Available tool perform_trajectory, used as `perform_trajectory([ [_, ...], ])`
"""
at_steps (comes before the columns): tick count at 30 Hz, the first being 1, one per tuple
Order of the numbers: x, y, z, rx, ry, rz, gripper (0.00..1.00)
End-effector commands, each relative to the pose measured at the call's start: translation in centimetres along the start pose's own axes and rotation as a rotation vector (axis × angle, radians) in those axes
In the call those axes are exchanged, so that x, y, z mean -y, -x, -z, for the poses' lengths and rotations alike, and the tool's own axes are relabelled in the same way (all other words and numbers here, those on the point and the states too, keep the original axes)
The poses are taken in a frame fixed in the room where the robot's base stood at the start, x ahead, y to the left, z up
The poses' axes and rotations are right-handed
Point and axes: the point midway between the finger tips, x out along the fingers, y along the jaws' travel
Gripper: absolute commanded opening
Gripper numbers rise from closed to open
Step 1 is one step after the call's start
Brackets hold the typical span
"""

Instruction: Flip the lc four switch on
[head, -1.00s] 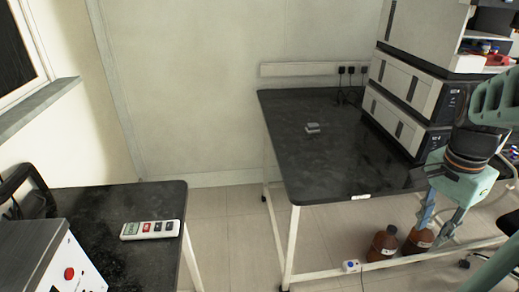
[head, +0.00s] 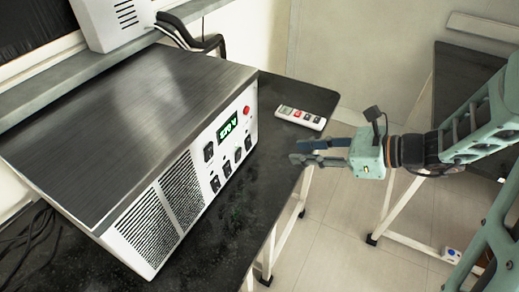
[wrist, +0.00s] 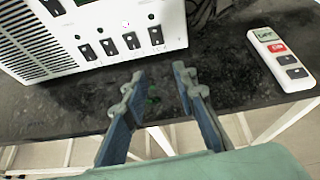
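A white instrument box with a grey metal top (head: 130,100) stands on the black bench on the left. Its front panel has a lit green display (head: 227,127), a red button (head: 246,110) and several dark switches (head: 226,168). In the wrist view those switches (wrist: 109,47) form a row along the panel's lower edge. Their labels are too small to read, so I cannot tell which is lc four. My gripper (head: 298,152) is open and empty, at the bench's right edge, apart from the panel. Its fingers point at the panel in the wrist view (wrist: 160,73).
A white strip with coloured buttons (head: 301,117) lies on the black bench (head: 270,205), right of the box. Dark bench top lies clear in front of the panel. Another dark table (head: 460,85) stands at the right, with open floor (head: 325,225) between.

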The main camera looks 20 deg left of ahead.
Motion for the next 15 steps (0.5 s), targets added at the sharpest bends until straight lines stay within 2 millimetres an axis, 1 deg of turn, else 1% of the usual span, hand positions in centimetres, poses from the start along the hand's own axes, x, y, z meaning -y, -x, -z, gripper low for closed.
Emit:
perform_trajectory([
  [1,0.1,-0.7,-0.3,0.026,-0.019,0.007,0.26],
  [4,0.3,-1.5,-0.9,0.058,-0.04,0.019,0.26],
  [8,0.4,-2.4,-1.1,0.069,-0.047,0.022,0.26],
  [11,0.4,-3.8,-1.2,0.069,-0.046,0.02,0.26],
  [15,0.4,-6.5,-1.3,0.068,-0.045,0.019,0.26],
])
